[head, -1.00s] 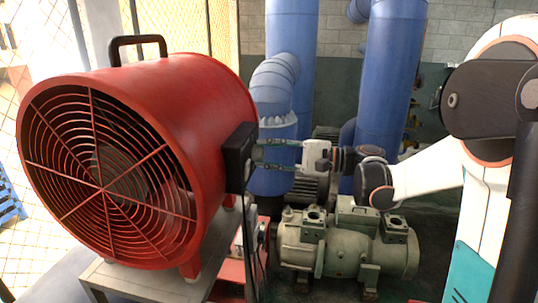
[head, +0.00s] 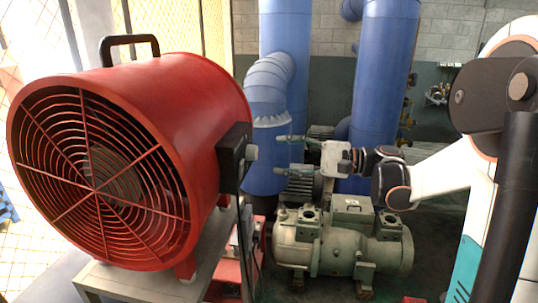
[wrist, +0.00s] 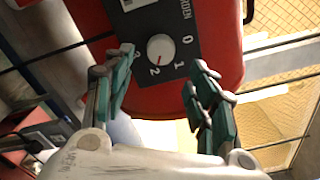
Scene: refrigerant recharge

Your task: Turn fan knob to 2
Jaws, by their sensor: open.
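The red drum fan (head: 190,110) stands on a grey stand at left in the head view. Its dark control box (head: 232,150) carries a pale round knob (head: 252,152) on the right side. In the wrist view the white knob (wrist: 160,47) sits on a dark panel (wrist: 205,22) with numerals 0, 1 and 2 around it. A red mark on the knob's lower part points toward the 2. My gripper (head: 281,154) is open and empty, to the right of the knob and apart from it. Its green fingers (wrist: 160,68) flank the knob in the wrist view.
A green-grey compressor (head: 345,245) stands on the floor below my arm. Large blue pipes (head: 385,90) rise behind my gripper. The fan's stand (head: 150,280) is under it at lower left. A yellow mesh fence (wrist: 285,110) shows beyond the fan.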

